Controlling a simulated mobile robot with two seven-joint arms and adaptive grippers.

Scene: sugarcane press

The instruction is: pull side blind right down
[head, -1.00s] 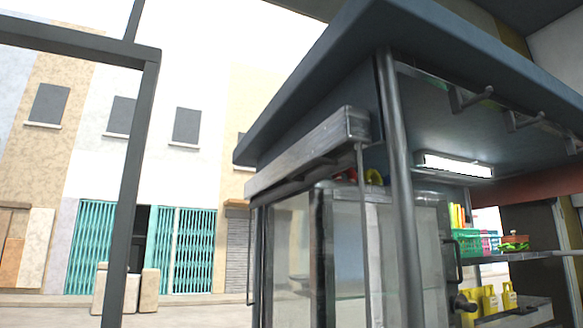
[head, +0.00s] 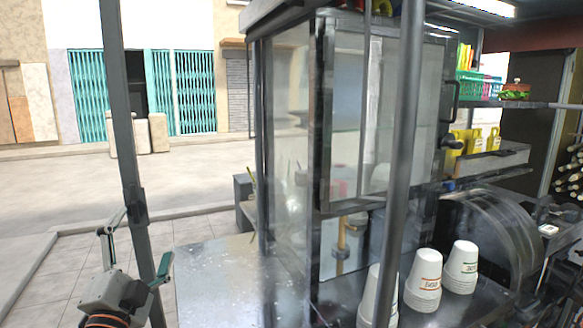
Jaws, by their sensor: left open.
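The lower edge of the grey blind housing (head: 268,20) shows at the top of the head view, along the stall's side. A thin rod (head: 364,110) hangs down from the housing's near end, in front of the glass cabinet. My left gripper (head: 140,240) is at the lower left with its fingers spread, open and empty. It is far below and to the left of the housing and the rod, and touches neither. It overlaps a dark upright post (head: 119,110) in the picture; I cannot tell whether they touch. My right gripper is not in view.
A glass cabinet (head: 345,110) and a thick grey pole (head: 403,150) stand at the stall's side. Stacked paper cups (head: 424,280) stand on the metal counter (head: 225,280). Open paved ground (head: 60,190) lies to the left.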

